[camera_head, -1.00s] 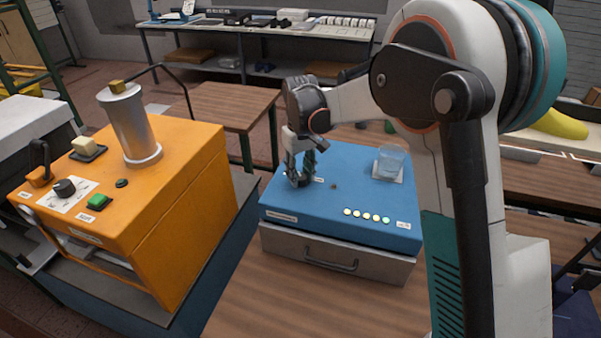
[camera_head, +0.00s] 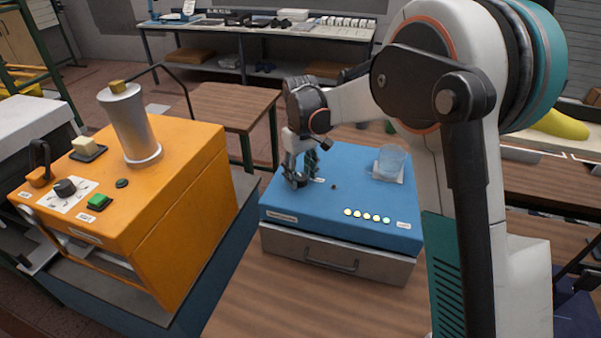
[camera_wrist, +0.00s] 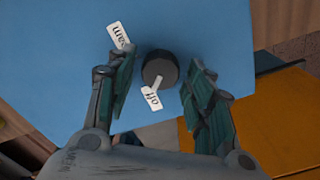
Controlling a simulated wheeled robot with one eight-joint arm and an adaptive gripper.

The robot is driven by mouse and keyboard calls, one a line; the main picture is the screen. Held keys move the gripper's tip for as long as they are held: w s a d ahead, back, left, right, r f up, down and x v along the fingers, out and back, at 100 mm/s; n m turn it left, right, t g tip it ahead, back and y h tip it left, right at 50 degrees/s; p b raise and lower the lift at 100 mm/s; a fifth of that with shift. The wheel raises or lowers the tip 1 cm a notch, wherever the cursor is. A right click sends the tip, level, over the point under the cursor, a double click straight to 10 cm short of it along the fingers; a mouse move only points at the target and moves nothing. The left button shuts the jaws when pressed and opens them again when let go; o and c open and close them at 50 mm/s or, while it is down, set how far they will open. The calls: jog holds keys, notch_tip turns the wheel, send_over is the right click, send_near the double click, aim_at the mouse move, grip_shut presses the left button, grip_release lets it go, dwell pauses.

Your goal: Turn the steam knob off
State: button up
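The steam knob (camera_wrist: 160,68) is a round dark knob on top of the blue box (camera_head: 345,168). In the wrist view its pale pointer line points at the white "off" label (camera_wrist: 152,98). Another label (camera_wrist: 118,36), partly hidden and ending in "eam", lies beyond it at the upper left. My gripper (camera_head: 302,178) is low over the left part of the box. Its two fingers stand on either side of the knob in the wrist view (camera_wrist: 160,72), open, with a small gap on each side. In the head view the fingers partly hide the knob.
A glass (camera_head: 391,160) stands at the box's back right, and lit buttons (camera_head: 367,216) line its front. A drawer (camera_head: 335,258) is below. An orange machine (camera_head: 180,200) with a metal cylinder (camera_head: 130,125) stands to the left.

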aim_at(301, 177)
dwell(0.3)
notch_tip(301, 177, up, 12)
dwell(0.5)
jog(key=s+d+m+t+b, duration=0.3)
jog(key=s+d, duration=0.4)
jog(key=s, duration=0.4)
jog(key=s+d+m+t+b, duration=0.25)
jog(key=s+d, duration=0.35)
jog(key=s, duration=0.6)
jog(key=s+d+f+m+t+b, duration=0.1)
jog(key=s+d+f+b, duration=0.1)
jog(key=s+f, duration=0.5)
jog(key=shift+s+d+f+t, duration=0.35)
jog(key=shift+s+d, duration=0.3)
jog(key=shift+s, duration=0.15)
jog(key=shift+m, duration=0.25)
